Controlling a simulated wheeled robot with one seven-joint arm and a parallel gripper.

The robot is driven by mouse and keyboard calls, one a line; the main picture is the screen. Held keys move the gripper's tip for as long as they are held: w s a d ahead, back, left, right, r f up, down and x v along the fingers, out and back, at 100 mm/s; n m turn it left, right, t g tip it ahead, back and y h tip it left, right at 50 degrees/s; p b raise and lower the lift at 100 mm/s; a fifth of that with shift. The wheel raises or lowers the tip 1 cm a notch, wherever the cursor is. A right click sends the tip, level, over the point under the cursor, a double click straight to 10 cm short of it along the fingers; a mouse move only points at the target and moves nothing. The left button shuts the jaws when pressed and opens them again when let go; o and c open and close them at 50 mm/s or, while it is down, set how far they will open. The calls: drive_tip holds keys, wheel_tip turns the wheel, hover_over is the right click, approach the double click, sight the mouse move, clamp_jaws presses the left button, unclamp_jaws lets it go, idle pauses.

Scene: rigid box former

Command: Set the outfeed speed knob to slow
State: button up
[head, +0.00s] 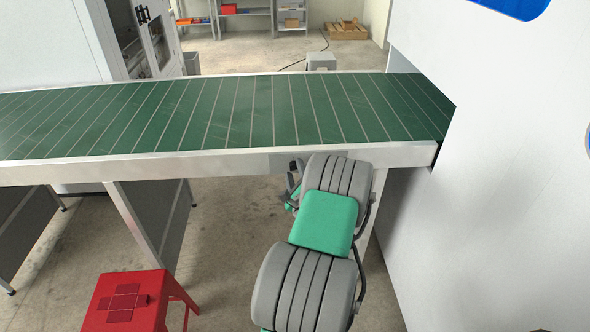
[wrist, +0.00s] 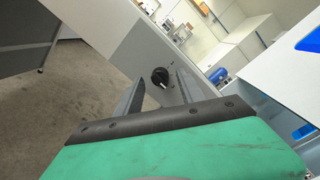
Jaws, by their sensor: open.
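The outfeed speed knob (wrist: 160,77) shows in the wrist view as a round black knob with a pale mark on a light grey face. Its scale labels are too small to read, so its setting cannot be told. My gripper (wrist: 159,79) is open, and its two fingers appear on either side of the knob in that view. Whether they touch it cannot be told. In the head view my gripper (head: 292,183) is at the conveyor's front rail, mostly hidden by my arm. The knob cannot be made out there.
The green-belted conveyor (head: 200,115) runs across, its pale front rail (head: 90,168) facing me. A large white machine wall (head: 500,190) stands close on the right. A red step stool (head: 125,300) stands at lower left. The floor between stool and arm is clear.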

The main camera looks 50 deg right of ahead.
drive_tip(key=shift+c, duration=0.3)
clamp_jaws()
idle(0.4)
